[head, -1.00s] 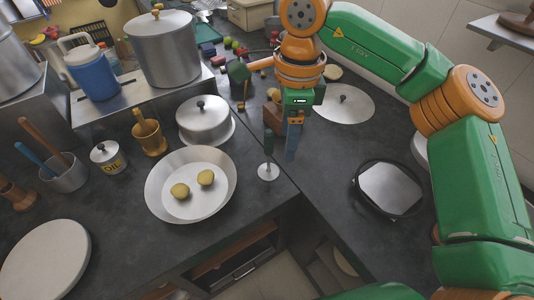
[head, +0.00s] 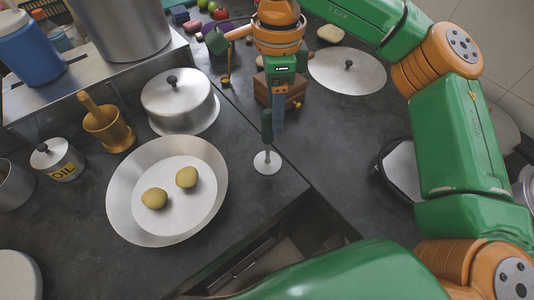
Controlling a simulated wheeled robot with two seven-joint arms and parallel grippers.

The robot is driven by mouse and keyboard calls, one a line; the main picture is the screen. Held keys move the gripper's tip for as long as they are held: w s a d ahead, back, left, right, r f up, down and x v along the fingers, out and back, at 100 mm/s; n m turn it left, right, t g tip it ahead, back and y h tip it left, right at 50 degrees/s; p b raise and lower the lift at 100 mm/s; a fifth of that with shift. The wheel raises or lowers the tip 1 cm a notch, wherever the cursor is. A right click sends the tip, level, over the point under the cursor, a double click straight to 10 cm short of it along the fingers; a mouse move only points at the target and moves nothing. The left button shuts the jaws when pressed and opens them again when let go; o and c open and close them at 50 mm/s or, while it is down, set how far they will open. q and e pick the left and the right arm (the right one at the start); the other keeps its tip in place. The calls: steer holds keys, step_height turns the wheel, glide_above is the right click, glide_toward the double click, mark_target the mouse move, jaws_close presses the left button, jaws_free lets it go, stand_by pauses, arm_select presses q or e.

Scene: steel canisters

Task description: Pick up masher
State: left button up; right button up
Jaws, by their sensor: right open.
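The masher (head: 267,126) stands upright on the dark counter near its front edge, with a dark green handle and a round steel foot (head: 267,162). My right gripper (head: 277,116) points down beside the upper part of the handle, just to its right in the head view. It is open and holds nothing. One blue finger shows clearly; the other is hard to make out. I cannot tell whether the finger touches the handle. My left gripper is not in view.
A steel pan (head: 120,205) with two potatoes is left of the masher. A lidded pot (head: 178,100), a brass mortar (head: 108,130) and an oil can (head: 58,160) stand farther left. A wooden block (head: 290,92) and a flat lid (head: 347,72) lie behind.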

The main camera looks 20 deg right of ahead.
mark_target(268, 132)
steer(key=f+p, duration=0.1)
steer(key=f, duration=0.2)
steer(key=a+f, duration=0.1)
steer(key=f, duration=0.2)
steer(key=shift+a+f+p, duration=0.15)
steer(key=shift+f+p, duration=0.1)
steer(key=shift+p, duration=0.1)
steer(key=shift+f, duration=0.2)
jaws_close()
